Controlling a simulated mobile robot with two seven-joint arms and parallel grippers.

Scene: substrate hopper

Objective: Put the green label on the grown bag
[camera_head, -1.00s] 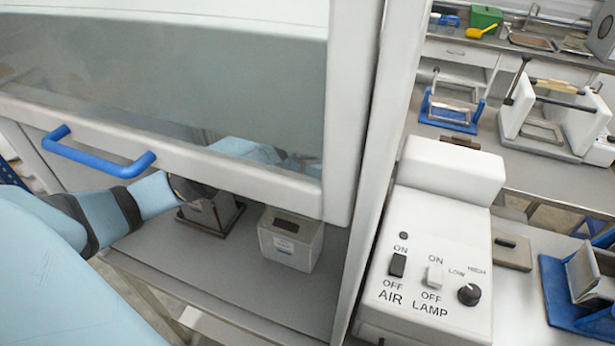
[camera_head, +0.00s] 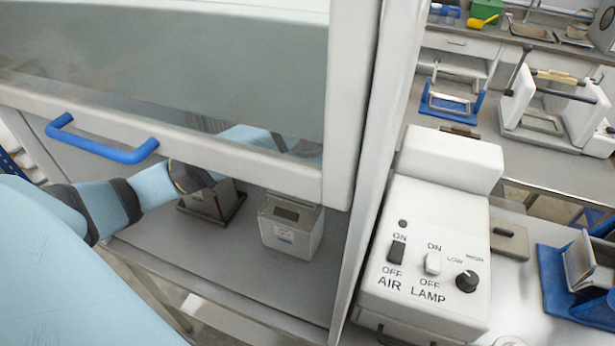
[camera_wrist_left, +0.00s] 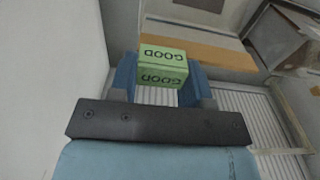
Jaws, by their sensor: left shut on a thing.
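The green label (camera_wrist_left: 162,68) is a small green block marked GOOD, seen in the left wrist view. My left gripper (camera_wrist_left: 162,84) is shut on it, with a blue finger on either side. In the head view, my left arm reaches under the raised glass sash, and the gripper and label are hidden there. Two box-like pieces stand inside the cabinet: a grey one (camera_head: 222,198) on a dark base beside my wrist, and a pale one (camera_head: 287,236) with a dark top patch and small front label to its right. I cannot tell which is the grown bag. My right gripper is out of view.
The sash (camera_head: 270,182) with its blue handle (camera_head: 100,148) hangs low above my arm. A white post (camera_head: 372,150) bounds the cabinet opening on the right. Beyond it is a control box (camera_head: 425,240) with switches. The cabinet floor (camera_head: 200,255) is clear in front.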

